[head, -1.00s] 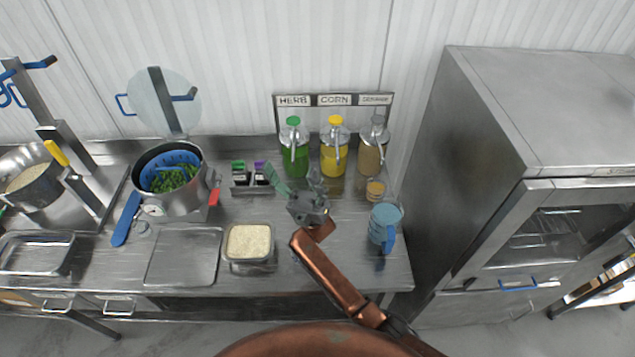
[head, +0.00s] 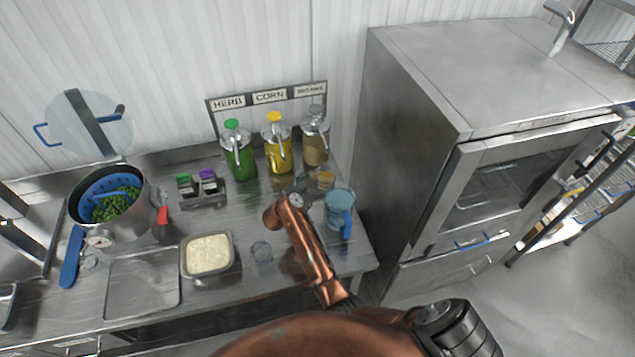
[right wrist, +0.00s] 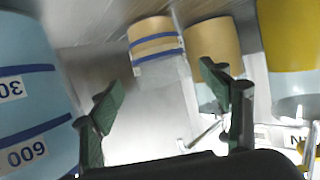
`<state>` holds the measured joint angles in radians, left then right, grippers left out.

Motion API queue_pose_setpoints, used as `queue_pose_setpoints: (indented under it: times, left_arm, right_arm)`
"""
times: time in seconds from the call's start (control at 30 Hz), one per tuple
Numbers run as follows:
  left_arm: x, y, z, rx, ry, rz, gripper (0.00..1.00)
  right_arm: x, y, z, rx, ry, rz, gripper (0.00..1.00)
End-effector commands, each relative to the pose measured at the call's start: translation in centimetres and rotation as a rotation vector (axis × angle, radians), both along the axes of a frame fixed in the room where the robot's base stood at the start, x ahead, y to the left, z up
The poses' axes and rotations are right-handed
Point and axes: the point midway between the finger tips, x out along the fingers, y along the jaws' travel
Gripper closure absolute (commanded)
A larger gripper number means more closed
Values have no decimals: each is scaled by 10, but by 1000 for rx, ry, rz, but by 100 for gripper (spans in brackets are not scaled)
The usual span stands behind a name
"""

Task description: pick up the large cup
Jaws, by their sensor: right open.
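The large cup is a translucent blue measuring jug (head: 338,207) with a blue handle, upright near the right end of the steel counter. In the right wrist view the jug (right wrist: 28,95) fills the left edge, with blue bands and numbers. My right gripper (head: 300,186) is left of the jug and partly hidden by my copper-coloured arm. Its two green-padded fingers (right wrist: 163,92) are spread with nothing between them, and the jug is outside them. A small cup with orange contents (head: 325,179) stands behind the jug; it also shows beyond the fingers (right wrist: 156,50).
Green, yellow and tan pump bottles (head: 277,147) stand along the back wall. A steel cabinet (head: 410,140) rises close right of the counter.

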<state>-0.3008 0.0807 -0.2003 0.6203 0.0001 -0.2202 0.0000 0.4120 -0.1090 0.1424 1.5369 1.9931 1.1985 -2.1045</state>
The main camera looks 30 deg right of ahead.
Motion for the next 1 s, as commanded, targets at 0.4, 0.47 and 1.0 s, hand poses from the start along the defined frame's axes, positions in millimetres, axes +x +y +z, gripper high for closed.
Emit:
queue_pose_setpoints:
  times: [0.4, 0.47, 1.0]
  left_arm:
    - [0, 0, -6, 0, 0, -1, 100]
    - [1, 0, -7, 0, 0, -1, 100]
    - [1, -1, -10, -1, 0, 0, 100]
  right_arm:
    - [14, -27, -25, 24, 32, 2, 29]
    - [17, -33, -30, 23, 32, 1, 29]
    - [34, -59, -47, 24, 30, 3, 29]
